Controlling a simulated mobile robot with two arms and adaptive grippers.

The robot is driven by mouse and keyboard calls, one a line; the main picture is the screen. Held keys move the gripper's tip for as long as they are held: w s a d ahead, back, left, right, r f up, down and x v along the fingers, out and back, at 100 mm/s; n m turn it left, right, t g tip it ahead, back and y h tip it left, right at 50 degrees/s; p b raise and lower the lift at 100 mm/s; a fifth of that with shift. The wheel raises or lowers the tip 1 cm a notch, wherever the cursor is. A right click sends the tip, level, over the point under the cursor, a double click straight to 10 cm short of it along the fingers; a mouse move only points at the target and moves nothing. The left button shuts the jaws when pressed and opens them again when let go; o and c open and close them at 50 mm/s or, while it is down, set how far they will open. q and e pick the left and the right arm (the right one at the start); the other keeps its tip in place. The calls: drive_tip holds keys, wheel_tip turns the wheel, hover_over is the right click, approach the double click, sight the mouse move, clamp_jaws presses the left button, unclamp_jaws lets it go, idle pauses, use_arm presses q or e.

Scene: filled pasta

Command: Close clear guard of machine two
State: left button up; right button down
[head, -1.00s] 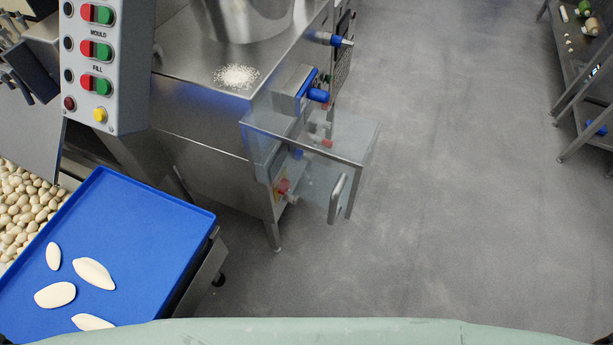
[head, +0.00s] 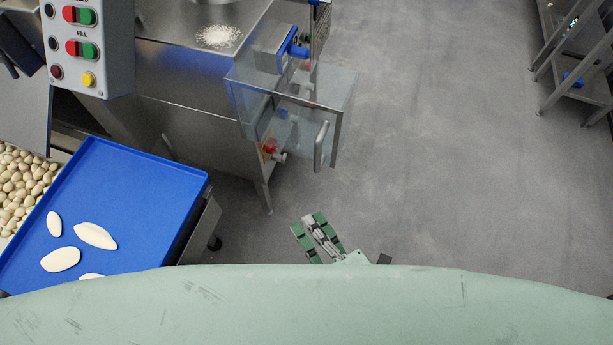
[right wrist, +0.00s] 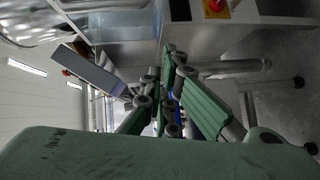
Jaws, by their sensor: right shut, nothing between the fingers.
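The clear guard (head: 340,90) is a see-through box-like cover with a metal frame and a vertical bar handle (head: 321,146). It is on the right end of the steel machine (head: 190,80) in the head view, and it stands out from the machine's side. My right gripper (head: 306,222) is below the guard, apart from the handle, with its fingers shut and empty. In the right wrist view its green-padded fingers (right wrist: 165,120) point toward the machine's underside. My left gripper is in neither view.
A blue tray (head: 130,190) with several pale dough pieces is at left, beside a heap of pale pieces (head: 22,185). A control panel (head: 90,50) hangs above it. A metal rack (head: 565,60) stands at far right. The grey floor (head: 440,150) between is clear.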

wheel_tip(320, 180, up, 7)
drive_tip(key=n+t+y, duration=0.1)
drive_tip(key=n, duration=0.1)
drive_tip(key=a+p+x, duration=0.1)
drive_tip(key=p+x, duration=0.2)
drive_tip(key=x, duration=0.7)
drive_tip(key=d+p, duration=0.1)
drive_tip(key=d, duration=0.3)
drive_tip(key=shift+w+d, duration=0.15)
drive_tip(key=shift+d, duration=0.1)
